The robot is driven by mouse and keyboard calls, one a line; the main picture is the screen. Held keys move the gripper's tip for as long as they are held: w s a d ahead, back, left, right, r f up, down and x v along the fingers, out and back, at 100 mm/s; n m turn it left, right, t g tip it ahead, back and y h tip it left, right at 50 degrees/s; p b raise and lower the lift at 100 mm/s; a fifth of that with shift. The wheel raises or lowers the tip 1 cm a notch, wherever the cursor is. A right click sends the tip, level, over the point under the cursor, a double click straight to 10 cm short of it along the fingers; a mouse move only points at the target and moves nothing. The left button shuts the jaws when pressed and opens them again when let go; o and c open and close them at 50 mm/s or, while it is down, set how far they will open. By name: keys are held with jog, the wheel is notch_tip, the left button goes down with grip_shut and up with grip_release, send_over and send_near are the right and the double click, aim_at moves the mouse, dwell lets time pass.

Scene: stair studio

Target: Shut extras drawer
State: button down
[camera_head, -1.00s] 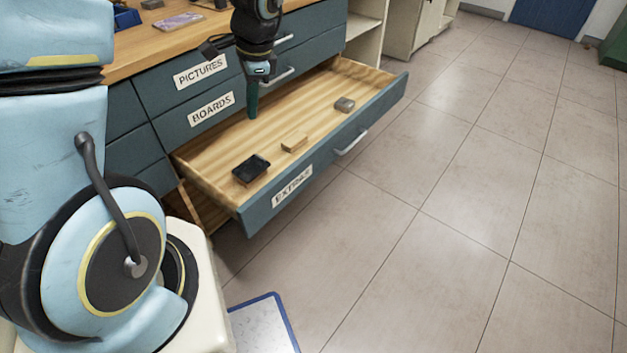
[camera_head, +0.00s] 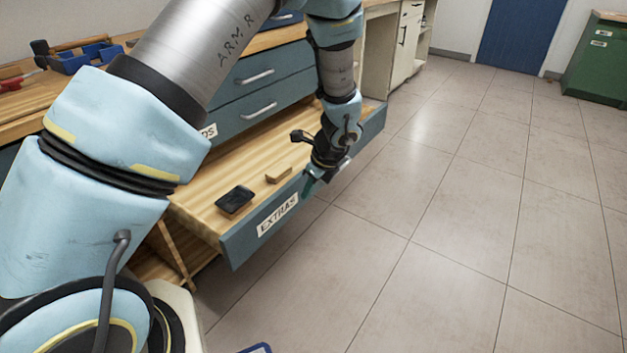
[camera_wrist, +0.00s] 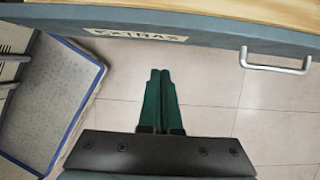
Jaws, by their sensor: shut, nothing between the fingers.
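The extras drawer (camera_head: 243,242) stands pulled out of the bench, its blue-grey front marked with an EXTRAS label (camera_head: 278,214). Inside it lie a dark flat item (camera_head: 235,200) and a small wooden block (camera_head: 278,174). My gripper (camera_head: 309,190) is shut and empty, low at the outer side of the drawer front, to the right of the label. In the wrist view the shut green fingers (camera_wrist: 160,75) point toward the drawer front (camera_wrist: 200,32), with floor showing between. The metal handle (camera_wrist: 276,67) is to their right.
Two closed drawer handles show above, one being the lower handle (camera_head: 259,111). The tiled floor (camera_head: 430,230) on the right is clear.

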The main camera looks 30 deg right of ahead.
aim_at(294, 187)
jog(key=w, duration=0.1)
jog(key=w+a+f, duration=0.1)
jog(key=w+a, duration=0.1)
jog(key=shift+w+f, duration=0.25)
jog(key=shift+w, duration=0.05)
jog(key=shift+w+a, duration=0.15)
jog(key=shift+w, duration=0.1)
jog(key=w+a+p, duration=0.3)
jog(key=w+a, duration=0.4)
jog(key=w, duration=0.5)
jog(key=w+a+p, duration=0.4)
jog(key=w+a, duration=0.3)
jog(key=w, duration=0.6)
jog(key=shift+p, duration=0.3)
